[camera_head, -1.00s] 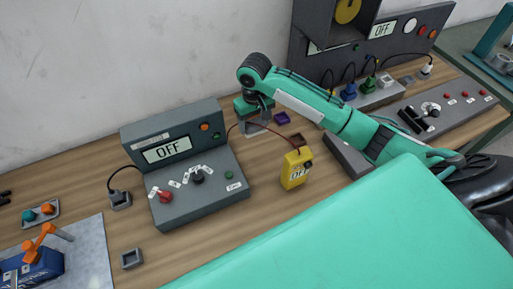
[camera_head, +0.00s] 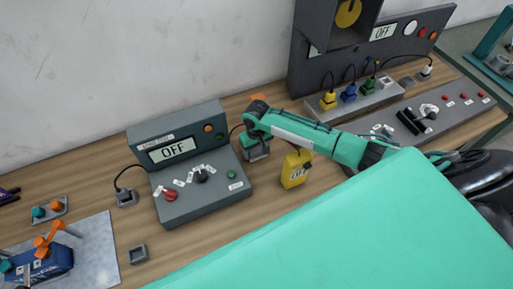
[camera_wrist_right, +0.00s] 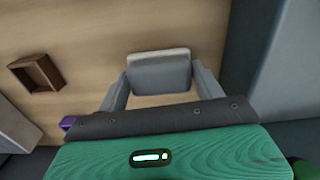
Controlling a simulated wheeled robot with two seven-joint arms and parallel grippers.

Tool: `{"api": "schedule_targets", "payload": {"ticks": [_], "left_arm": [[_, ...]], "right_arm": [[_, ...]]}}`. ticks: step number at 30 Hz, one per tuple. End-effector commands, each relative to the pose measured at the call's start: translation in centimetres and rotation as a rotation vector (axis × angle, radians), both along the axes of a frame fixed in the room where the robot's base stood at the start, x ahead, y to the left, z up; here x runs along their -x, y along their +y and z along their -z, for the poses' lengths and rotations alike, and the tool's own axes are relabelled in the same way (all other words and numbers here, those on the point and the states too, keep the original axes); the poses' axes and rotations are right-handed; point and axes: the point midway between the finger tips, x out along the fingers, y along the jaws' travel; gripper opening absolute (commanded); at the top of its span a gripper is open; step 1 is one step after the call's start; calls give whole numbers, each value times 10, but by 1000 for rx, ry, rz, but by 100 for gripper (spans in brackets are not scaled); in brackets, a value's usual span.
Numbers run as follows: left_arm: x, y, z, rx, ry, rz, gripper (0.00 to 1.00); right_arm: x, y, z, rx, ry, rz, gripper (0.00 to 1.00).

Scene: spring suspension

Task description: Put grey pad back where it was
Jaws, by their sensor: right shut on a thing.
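My right gripper (camera_head: 257,152) is low over the wooden table, between the grey console and the yellow multimeter. In the right wrist view it is shut on the grey pad (camera_wrist_right: 160,73), a small rounded block with a pale edge, held between the two fingers (camera_wrist_right: 160,90). I cannot tell whether the pad touches the table. My left gripper is not in view.
The grey console (camera_head: 200,190) with an OFF display stands left of the gripper. The yellow multimeter (camera_head: 296,170) stands right of it. A socket block with coloured plugs (camera_head: 355,100) is farther back right. A small grey square frame (camera_head: 138,253) lies at the front left.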

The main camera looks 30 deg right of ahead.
Motion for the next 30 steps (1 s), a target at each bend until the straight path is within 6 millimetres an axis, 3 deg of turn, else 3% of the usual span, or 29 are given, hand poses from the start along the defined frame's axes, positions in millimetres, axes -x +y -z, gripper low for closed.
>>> {"api": "schedule_targets", "payload": {"ticks": [7,8,11,22,30], "left_arm": [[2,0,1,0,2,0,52],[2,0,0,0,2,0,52],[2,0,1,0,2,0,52],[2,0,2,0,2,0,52],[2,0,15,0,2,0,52]], "right_arm": [[0,0,3,0,0,0,35],[0,0,2,0,0,0,74],[0,0,2,0,0,0,90],[-1,-1,-4,1,-1,0,90],[-1,0,-51,-1,-5,0,90]]}}
